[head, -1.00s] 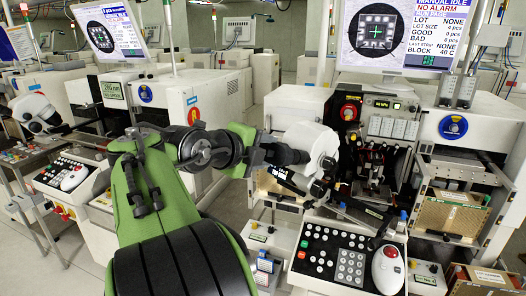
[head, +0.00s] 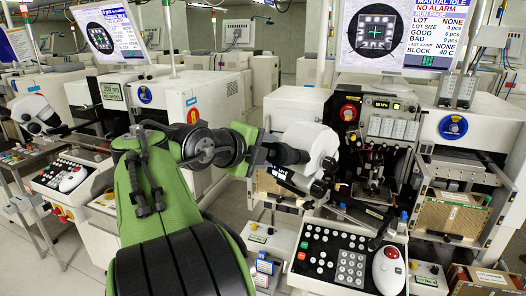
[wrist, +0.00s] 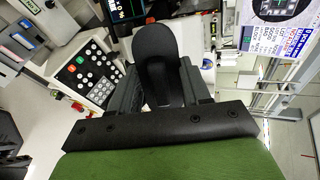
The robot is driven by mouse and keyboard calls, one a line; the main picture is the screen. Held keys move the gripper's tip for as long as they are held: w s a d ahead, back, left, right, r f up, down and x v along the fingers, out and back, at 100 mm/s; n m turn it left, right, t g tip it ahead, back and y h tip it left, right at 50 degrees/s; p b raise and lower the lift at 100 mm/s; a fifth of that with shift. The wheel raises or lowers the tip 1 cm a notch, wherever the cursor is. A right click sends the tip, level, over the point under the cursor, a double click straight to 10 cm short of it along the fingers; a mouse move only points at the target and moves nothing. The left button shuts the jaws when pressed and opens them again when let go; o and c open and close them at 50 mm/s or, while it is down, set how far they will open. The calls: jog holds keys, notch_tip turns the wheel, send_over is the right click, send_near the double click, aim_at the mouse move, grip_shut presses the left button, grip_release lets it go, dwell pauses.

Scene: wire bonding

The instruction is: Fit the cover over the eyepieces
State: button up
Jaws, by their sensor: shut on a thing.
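The black cover (wrist: 155,38) has a rounded top and a hollow front, and fills the middle of the wrist view. My gripper (wrist: 157,72) is shut on it, with one dark finger on each side. The white microscope head (head: 308,138) stands at the end of my arm in the head view. Its black eyepieces (head: 319,188) point down and toward the front, and look bare. In the head view my gripper and the cover are hard to make out against the microscope and dark machine parts. I cannot tell the gap between cover and eyepieces.
A keypad panel (head: 349,258) and a trackball (head: 389,268) lie below the microscope; the keypad also shows in the wrist view (wrist: 84,72). A monitor (head: 402,34) hangs above the machine. A wooden-sided box (head: 452,215) stands at the right.

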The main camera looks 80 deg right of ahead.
jog(key=shift+b+x, duration=0.8)
jog(key=shift+x, duration=0.55)
jog(key=o, duration=1.1)
jog(key=shift+s, duration=0.2)
jog(key=shift+a, duration=0.1)
jog(key=p+v, duration=1.2)
jog(key=v, duration=0.3)
jog(key=shift+a+r, duration=0.2)
jog(key=shift+a, duration=0.1)
jog(key=shift+w, duration=0.15)
